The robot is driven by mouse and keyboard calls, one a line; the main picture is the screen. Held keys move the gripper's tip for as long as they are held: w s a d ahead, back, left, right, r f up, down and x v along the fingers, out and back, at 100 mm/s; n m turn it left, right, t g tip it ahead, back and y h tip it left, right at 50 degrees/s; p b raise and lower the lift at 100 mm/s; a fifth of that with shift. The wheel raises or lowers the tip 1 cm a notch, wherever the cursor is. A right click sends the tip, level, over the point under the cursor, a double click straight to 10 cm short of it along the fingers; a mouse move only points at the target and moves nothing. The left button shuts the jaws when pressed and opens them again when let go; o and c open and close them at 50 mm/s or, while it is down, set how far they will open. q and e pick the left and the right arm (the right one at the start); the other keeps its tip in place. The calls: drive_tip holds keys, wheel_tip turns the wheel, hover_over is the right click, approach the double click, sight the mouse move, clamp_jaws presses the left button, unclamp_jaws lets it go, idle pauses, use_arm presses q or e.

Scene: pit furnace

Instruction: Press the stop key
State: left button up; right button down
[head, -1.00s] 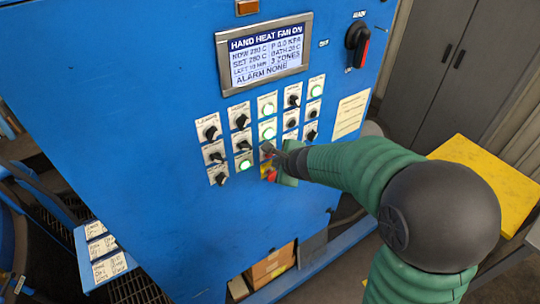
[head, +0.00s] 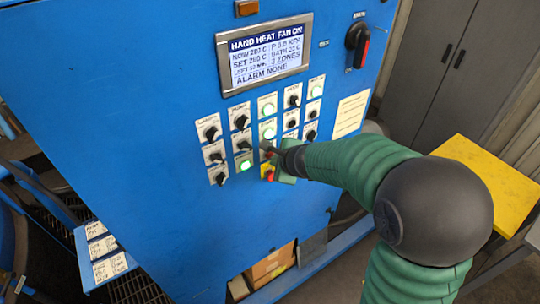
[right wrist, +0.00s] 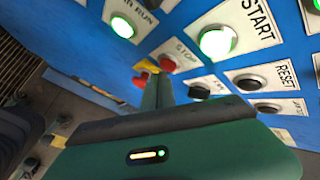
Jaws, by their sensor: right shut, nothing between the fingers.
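The stop key is a small red button (right wrist: 167,62) on a white plate labelled STOP in the right wrist view, beside the larger plate labelled START. In the head view my gripper hides it. My right gripper (head: 268,148) is shut and empty, its tips close in front of the blue panel at the key row. In the right wrist view the shut fingers (right wrist: 160,86) point at the panel just below the red key. I cannot tell whether they touch it. My left gripper is not in view.
A red mushroom button (head: 270,176) on a yellow plate sits just below the gripper tips. Black selector knobs and lit green buttons surround them on the blue cabinet (head: 120,120). A display (head: 265,54) above reads "ALARM NONE". A yellow-topped table (head: 490,180) stands at the right.

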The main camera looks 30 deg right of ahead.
drive_tip(key=shift+w, duration=0.35)
idle(0.7)
drive_tip(key=shift+s, duration=0.8)
drive_tip(key=shift+s, duration=0.1)
drive_tip(key=s, duration=0.2)
drive_tip(key=s+b, duration=0.1)
drive_tip(key=s, duration=0.2)
drive_tip(key=shift+d, duration=0.2)
drive_tip(key=shift+w, duration=0.2)
drive_tip(key=shift+s, duration=0.1)
